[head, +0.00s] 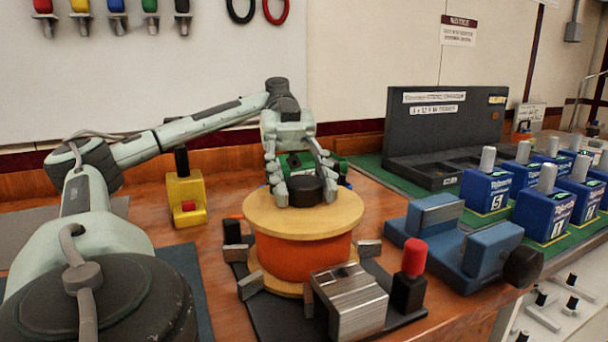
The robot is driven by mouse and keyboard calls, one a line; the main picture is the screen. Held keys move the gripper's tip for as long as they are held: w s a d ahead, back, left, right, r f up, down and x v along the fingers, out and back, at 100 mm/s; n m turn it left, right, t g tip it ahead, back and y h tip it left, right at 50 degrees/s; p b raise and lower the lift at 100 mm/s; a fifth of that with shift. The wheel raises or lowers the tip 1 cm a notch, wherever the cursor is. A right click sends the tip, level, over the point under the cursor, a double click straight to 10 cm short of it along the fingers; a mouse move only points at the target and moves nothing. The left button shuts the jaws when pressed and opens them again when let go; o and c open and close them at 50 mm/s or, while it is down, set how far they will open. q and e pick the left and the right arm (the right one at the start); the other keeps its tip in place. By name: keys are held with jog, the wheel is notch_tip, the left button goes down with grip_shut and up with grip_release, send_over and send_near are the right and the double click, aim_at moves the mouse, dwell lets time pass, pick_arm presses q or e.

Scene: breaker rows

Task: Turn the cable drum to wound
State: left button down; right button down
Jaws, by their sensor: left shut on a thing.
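The cable drum (345,213) stands upright in the middle of the bench, with light wooden flanges and an orange winding between them. A black round knob (306,188) sits on its top flange. My left gripper (302,185) reaches down from above, its fingers around the knob and shut on it. The drum rests on a black base (399,318) with several metal blocks around it. No mark for wound is readable on the drum. My right gripper is not in the head view.
A metal block (349,300) and a red-capped black post (413,258) stand close in front of the drum. A blue vise (470,249) is to the right, with numbered blue breakers (486,189) beyond. A yellow block (186,199) stands to the left.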

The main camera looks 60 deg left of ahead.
pick_arm(q)
jog(key=shift+f, duration=0.1)
dwell(0.4)
jog(key=c, duration=0.8)
grip_release()
